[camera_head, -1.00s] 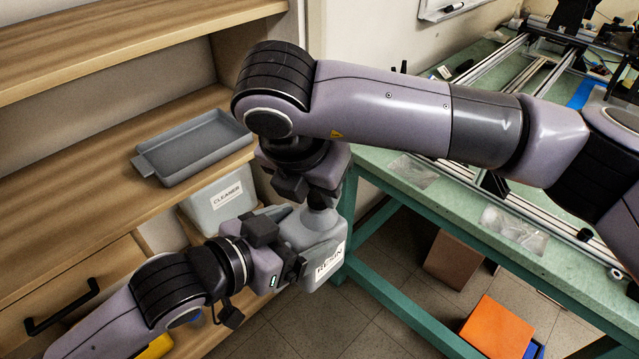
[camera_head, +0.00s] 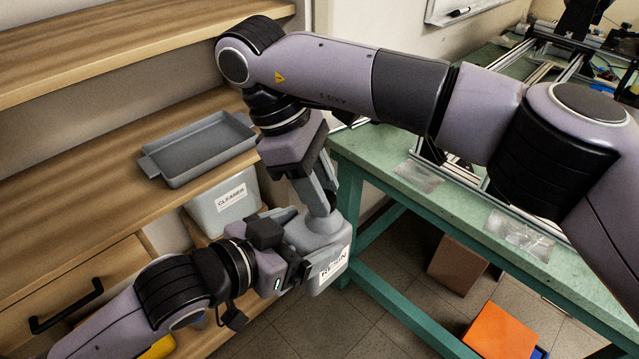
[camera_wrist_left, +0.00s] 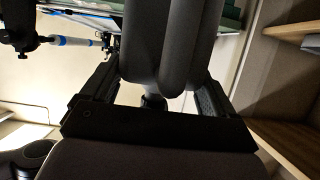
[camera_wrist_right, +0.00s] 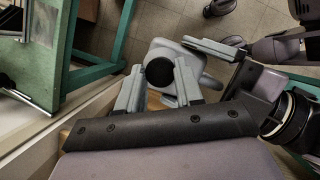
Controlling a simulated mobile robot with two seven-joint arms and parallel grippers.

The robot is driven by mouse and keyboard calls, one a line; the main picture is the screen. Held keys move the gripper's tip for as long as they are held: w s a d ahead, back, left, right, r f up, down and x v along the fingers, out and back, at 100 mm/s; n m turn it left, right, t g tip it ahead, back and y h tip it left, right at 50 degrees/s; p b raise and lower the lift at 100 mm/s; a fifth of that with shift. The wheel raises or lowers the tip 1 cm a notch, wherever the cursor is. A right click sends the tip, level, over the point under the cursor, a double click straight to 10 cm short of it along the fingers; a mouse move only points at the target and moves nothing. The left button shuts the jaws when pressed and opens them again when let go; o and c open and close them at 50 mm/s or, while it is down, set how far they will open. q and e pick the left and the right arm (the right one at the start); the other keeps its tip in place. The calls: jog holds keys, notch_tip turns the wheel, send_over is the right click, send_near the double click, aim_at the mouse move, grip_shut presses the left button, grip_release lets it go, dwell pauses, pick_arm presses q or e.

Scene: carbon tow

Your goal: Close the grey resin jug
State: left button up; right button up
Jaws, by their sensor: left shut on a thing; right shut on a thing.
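The grey resin jug (camera_head: 322,264), with a white RESIN label, is held up off the floor in front of the shelf. My left gripper (camera_head: 298,264) is shut on its handle side; a grey rounded part of it (camera_wrist_left: 170,45) fills the jaws in the left wrist view. My right gripper (camera_head: 322,208) points down over the jug's neck. In the right wrist view a round black cap (camera_wrist_right: 165,72) sits between its fingers, above the jug's grey top (camera_wrist_right: 200,62). Whether the cap is seated on the neck cannot be told.
A grey tray (camera_head: 205,160) lies on the wooden shelf, with a CLEANER container (camera_head: 222,205) below it. A green-topped bench (camera_head: 390,180) stands to the right. A brown box (camera_head: 458,264) and an orange box (camera_head: 500,331) are on the floor.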

jog(key=o, duration=1)
jog(key=shift+r, duration=2.25)
